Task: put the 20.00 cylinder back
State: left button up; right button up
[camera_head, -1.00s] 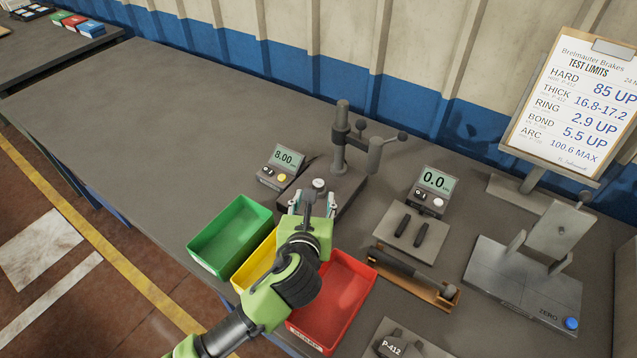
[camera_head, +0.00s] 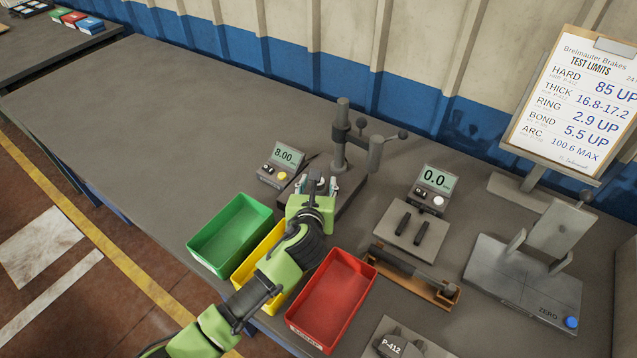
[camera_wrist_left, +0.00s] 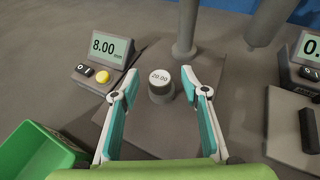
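The 20.00 cylinder (camera_wrist_left: 160,84) stands upright on the dark base plate (camera_wrist_left: 215,72) of the thickness gauge stand. Its top reads 20.00 in the left wrist view. My left gripper (camera_wrist_left: 160,95) is open, with its teal-padded fingers on either side of the cylinder and a gap visible on both sides. In the head view my left gripper (camera_head: 314,185) reaches over the front of the stand and hides most of the cylinder. The gauge display (camera_head: 286,156) reads 8.00. My right gripper is not in view.
Green (camera_head: 232,235), yellow (camera_head: 243,272) and red (camera_head: 333,300) bins stand in front of the stand. The stand's post (camera_head: 341,135) rises just behind my gripper. A second meter (camera_head: 433,188) reading 0.0 and a wooden holder (camera_head: 445,295) lie right. The table's left is clear.

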pick_arm(q)
grip_shut()
